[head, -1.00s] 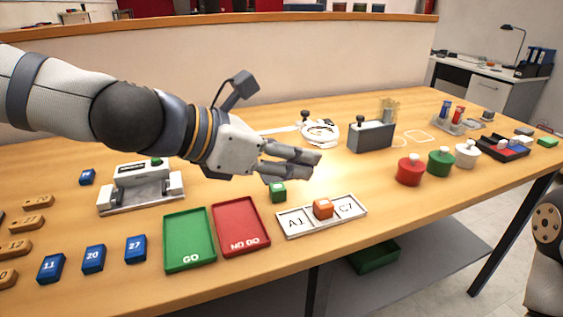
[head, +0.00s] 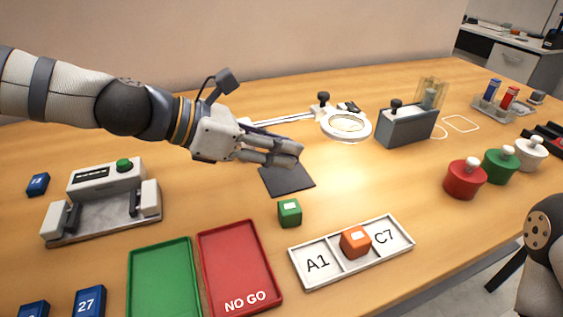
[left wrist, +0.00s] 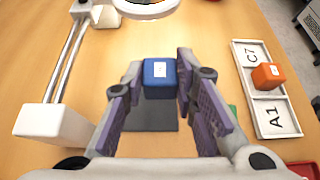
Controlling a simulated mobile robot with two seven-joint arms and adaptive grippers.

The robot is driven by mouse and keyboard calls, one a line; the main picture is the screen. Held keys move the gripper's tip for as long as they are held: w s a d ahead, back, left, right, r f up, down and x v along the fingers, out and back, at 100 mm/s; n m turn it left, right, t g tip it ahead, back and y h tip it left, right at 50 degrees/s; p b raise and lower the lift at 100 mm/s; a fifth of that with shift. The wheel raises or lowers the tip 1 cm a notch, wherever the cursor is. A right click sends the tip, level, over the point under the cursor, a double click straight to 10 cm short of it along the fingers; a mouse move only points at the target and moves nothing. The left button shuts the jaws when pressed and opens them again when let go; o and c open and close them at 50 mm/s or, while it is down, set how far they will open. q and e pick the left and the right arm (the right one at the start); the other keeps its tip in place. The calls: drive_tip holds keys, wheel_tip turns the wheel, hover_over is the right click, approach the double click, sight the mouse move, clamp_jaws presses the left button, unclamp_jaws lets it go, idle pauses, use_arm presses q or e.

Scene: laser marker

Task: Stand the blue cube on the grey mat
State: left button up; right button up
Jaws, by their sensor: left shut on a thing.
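The blue cube (left wrist: 160,77) with a small white label is between the fingers of my left gripper (left wrist: 158,90), which is shut on it. In the head view the left gripper (head: 290,153) hides the cube. The dark grey mat (head: 292,183) lies flat on the table just below the gripper. In the left wrist view the mat (left wrist: 152,119) shows below the cube in the picture, partly covered by it. Whether the cube touches the mat cannot be told. My right gripper is not in view.
A green cube (head: 290,213) stands just in front of the mat. A white tray (head: 318,276) with an orange cube (head: 355,242) is front right. Red (head: 265,262) and green (head: 150,260) trays lie front left. A round magnifier (head: 346,124) and grey box (head: 408,127) stand behind.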

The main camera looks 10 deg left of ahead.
sight(278, 178)
use_arm(q)
drive_tip(key=shift+w+a+f, duration=0.15)
drive_tip(key=shift+w+f, duration=0.5)
drive_tip(key=shift+f, duration=0.15)
drive_tip(key=shift+w+f+b, duration=0.15)
drive_tip(key=shift+f+b, duration=0.25)
drive_tip(key=shift+f, duration=0.55)
drive_tip(key=shift+w+f+b, duration=0.1)
drive_tip(key=shift+f+b, duration=0.3)
drive_tip(key=shift+f, duration=0.5)
drive_tip(key=shift+c, duration=0.3)
drive_tip(key=o, duration=0.9)
drive_tip(key=shift+a+r, duration=0.1)
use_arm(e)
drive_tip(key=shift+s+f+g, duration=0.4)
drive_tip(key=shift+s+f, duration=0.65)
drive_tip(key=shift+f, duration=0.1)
use_arm(q)
drive_tip(key=shift+r, duration=0.1)
